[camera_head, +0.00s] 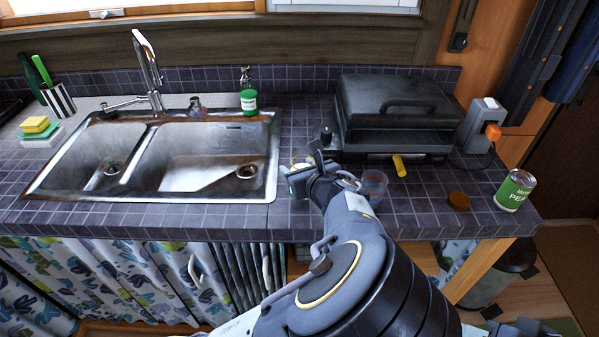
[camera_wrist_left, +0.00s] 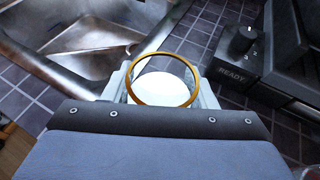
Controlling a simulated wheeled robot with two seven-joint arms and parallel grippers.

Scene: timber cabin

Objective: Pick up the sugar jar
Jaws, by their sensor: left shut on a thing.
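The sugar jar (camera_wrist_left: 163,82) shows in the left wrist view as a round clear jar with a golden rim and white contents. It is open at the top. My left gripper (camera_wrist_left: 165,88) is shut on it, with a pale finger on each side. In the head view my left gripper (camera_head: 305,172) is over the counter between sink and grill, and mostly hides the jar. I cannot tell whether the jar's base touches the counter.
The sink (camera_head: 190,155) lies left of the gripper and a black grill (camera_head: 395,105) behind right. A clear glass (camera_head: 375,184) stands close right of the gripper. A brown round lid (camera_head: 459,201) and a green can (camera_head: 515,190) are further right, near the front edge.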

